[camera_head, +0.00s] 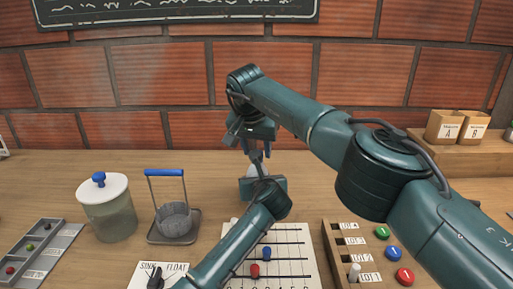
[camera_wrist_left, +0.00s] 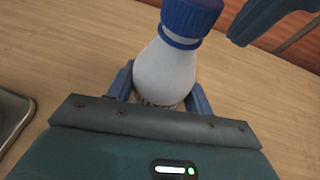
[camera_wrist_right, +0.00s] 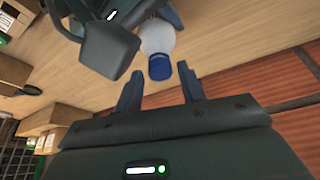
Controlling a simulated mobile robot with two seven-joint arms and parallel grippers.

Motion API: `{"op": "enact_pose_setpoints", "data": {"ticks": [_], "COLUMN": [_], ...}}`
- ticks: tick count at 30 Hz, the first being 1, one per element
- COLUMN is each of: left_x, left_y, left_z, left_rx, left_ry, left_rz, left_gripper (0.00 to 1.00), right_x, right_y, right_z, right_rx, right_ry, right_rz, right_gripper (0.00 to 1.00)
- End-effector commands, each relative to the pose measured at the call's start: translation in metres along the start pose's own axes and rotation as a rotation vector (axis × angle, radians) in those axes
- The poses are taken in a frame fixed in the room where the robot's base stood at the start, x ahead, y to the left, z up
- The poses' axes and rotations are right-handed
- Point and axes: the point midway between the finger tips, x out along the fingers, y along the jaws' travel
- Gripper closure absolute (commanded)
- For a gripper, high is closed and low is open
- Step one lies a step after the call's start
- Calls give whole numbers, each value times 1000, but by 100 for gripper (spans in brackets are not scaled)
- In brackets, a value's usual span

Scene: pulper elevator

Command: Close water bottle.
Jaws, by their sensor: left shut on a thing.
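The water bottle (camera_wrist_left: 165,72) is white and rounded, with a ridged blue cap (camera_wrist_left: 192,14) at its top and a blue ring around its neck. A white band shows between cap and ring; I cannot tell how the cap is seated. My left gripper (camera_wrist_left: 160,88) is shut on the bottle's body. In the head view the bottle (camera_head: 254,170) is mostly hidden by my arms. My right gripper (camera_wrist_right: 160,78) is open, its fingers on either side of the blue cap (camera_wrist_right: 161,68) in its wrist view, with no clear contact.
A grid board (camera_head: 290,262) with red and blue pegs lies in front. A wooden rack (camera_head: 345,240) with coloured buttons is at right. Boxes (camera_head: 443,127) stand at the back right.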

Motion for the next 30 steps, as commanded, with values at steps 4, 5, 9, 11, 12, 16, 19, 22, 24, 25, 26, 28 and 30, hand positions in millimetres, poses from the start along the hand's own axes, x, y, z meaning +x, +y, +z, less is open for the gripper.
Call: {"op": "enact_pose_setpoints", "data": {"ticks": [4, 5, 9, 11, 12, 16, 19, 22, 24, 25, 26, 28, 30], "left_x": [0, 0, 0, 0, 0, 0, 0, 0, 0, 0, 0, 0, 0], "left_y": [0, 0, 0, 0, 0, 0, 0, 0, 0, 0, -1, -1, 0], "left_z": [-1, -1, -1, -1, -1, -1, -1, -1, -1, -1, -1, -1, -1], "left_rx": [0, 0, 0, 0, 0, 0, 0, 0, 0, 0, 0, 0, 0], "left_ry": [1, 1, 1, 1, 1, 2, 2, 2, 2, 2, 2, 2, 2], "left_rz": [-1, -1, -1, -1, -1, -1, -1, -1, -1, -1, -1, -1, -1], "left_gripper": [100, 100, 100, 100, 100, 100, 100, 100, 100, 100, 100, 100, 100], "right_x": [0, 0, 0, 0, 0, 0, 0, 0, -1, -3, -5, -12, -23], "right_y": [0, 0, 0, 0, 0, 0, 0, 0, 0, 0, 0, 0, 0], "right_z": [0, 0, 0, 0, 0, 0, 0, 0, 0, 0, 0, -1, -1], "right_rx": [-1, -1, -1, -1, -1, -1, -1, -1, -1, -2, -2, -2, -3], "right_ry": [0, 0, -1, -1, -1, -1, -1, -1, 0, 0, 0, 2, 2], "right_rz": [0, 0, 0, 0, 0, 0, 0, 0, -1, -1, -1, -2, -2], "right_gripper": [53, 53, 47, 43, 39, 29, 28, 28, 28, 28, 28, 28, 28]}}
